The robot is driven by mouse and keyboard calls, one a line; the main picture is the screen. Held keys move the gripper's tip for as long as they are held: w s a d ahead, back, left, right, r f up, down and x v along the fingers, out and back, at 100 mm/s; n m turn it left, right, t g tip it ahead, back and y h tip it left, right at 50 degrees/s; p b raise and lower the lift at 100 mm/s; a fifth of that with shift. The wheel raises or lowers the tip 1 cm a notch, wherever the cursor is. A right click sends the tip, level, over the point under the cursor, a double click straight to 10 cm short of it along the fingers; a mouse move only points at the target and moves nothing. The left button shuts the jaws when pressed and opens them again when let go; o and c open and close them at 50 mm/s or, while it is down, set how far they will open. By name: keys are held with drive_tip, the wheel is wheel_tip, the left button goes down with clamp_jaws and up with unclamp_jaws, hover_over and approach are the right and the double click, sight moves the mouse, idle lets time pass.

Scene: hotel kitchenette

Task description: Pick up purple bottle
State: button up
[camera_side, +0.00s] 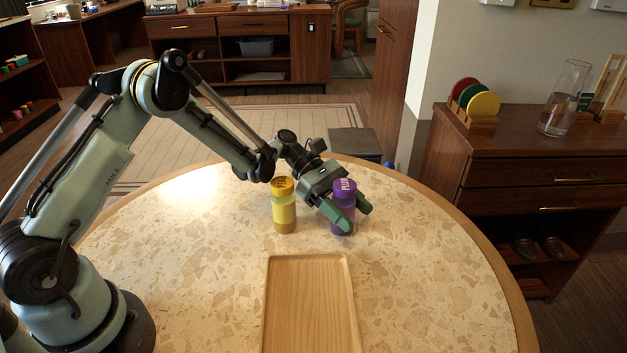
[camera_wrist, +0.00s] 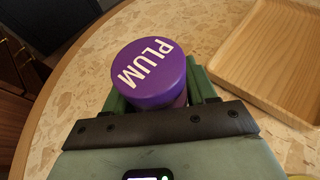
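The purple bottle (camera_side: 344,207) stands upright on the round table, with its cap marked PLUM facing up. It also shows in the wrist view (camera_wrist: 150,72), close in front of the gripper. My gripper (camera_side: 348,218) reaches down over it, with one green finger on each side of the bottle. In the wrist view the fingers (camera_wrist: 160,90) flank the bottle just below the cap. The cap hides part of the left finger, and I cannot tell whether both fingers touch the bottle.
A yellow bottle (camera_side: 284,207) stands close to the left of the purple one. A wooden tray (camera_side: 350,290) lies nearer the camera; its corner shows in the wrist view (camera_wrist: 225,66). The table (camera_side: 440,260) is clear to the right.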

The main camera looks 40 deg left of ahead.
sight(354, 195)
drive_tip(key=c, duration=0.6)
drive_tip(key=shift+r, duration=0.1)
drive_tip(key=shift+r, duration=0.4)
wheel_tip(354, 195, up, 3)
drive_tip(key=shift+r, duration=0.1)
drive_tip(key=shift+s+d+r, duration=1.35)
drive_tip(key=shift+r, duration=0.3)
drive_tip(key=shift+s+d+r, duration=1.4)
drive_tip(key=shift+r, duration=0.2)
drive_tip(key=shift+s+d+r, duration=1.35)
drive_tip(key=shift+r, duration=0.3)
